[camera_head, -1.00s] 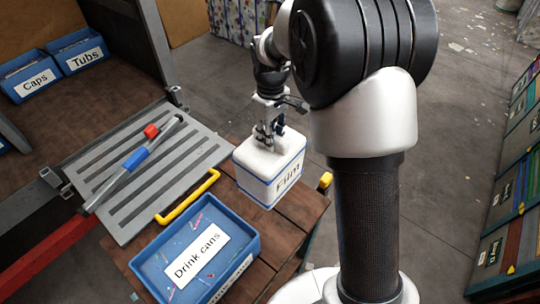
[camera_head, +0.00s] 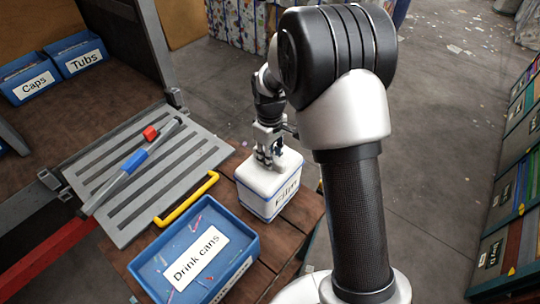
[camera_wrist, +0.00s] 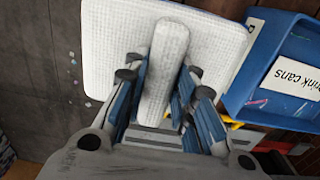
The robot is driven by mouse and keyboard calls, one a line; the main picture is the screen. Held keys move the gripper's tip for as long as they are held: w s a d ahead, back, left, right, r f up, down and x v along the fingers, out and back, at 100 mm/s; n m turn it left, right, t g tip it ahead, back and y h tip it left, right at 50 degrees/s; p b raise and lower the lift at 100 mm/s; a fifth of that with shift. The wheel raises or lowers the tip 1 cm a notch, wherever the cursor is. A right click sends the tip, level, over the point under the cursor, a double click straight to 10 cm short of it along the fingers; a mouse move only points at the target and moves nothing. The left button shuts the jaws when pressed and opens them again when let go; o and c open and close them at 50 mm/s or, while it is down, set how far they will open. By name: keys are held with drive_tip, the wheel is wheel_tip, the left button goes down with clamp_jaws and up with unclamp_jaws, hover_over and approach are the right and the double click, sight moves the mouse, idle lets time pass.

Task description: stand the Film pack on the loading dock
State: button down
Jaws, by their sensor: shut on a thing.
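The Film pack (camera_head: 262,204) is a white box with blue edging and a "Film" label on its side. It is upright over the brown planks, right of the Drink cans bin; I cannot tell whether its base touches them. My gripper (camera_head: 267,160) is above it, shut on the pack's raised top grip. In the wrist view the fingers (camera_wrist: 160,82) sit on both sides of that white ridge, with the pack's top (camera_wrist: 112,40) spread beyond. No loading dock label shows; a grey slatted plate (camera_head: 178,178) lies left of the pack.
The blue Drink cans bin (camera_head: 240,263) stands close left of the pack, with a yellow handle (camera_head: 188,200) behind it. A rod with blue and red parts (camera_head: 115,184) lies on the slatted plate. Brown planks (camera_head: 303,212) are bare right of the pack.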

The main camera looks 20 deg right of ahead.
drive_tip(key=shift+w, duration=0.1)
drive_tip(key=c, duration=1.3)
unclamp_jaws()
drive_tip(key=shift+f, duration=0.1)
wheel_tip(320, 180, up, 12)
drive_tip(key=s+r+m+t, duration=0.2)
drive_tip(key=s+r+m, duration=0.1)
drive_tip(key=s+r, duration=0.85)
drive_tip(key=s+m+t, duration=0.1)
drive_tip(key=s, duration=0.4)
drive_tip(key=s+m, duration=0.1)
drive_tip(key=s, duration=0.5)
drive_tip(key=s+f+m+t, duration=0.1)
drive_tip(key=s+m, duration=0.1)
drive_tip(key=s, duration=0.3)
drive_tip(key=shift+s+a+t+p, duration=0.2)
drive_tip(key=shift+s+t+p, duration=0.1)
drive_tip(key=shift+s+p, duration=0.1)
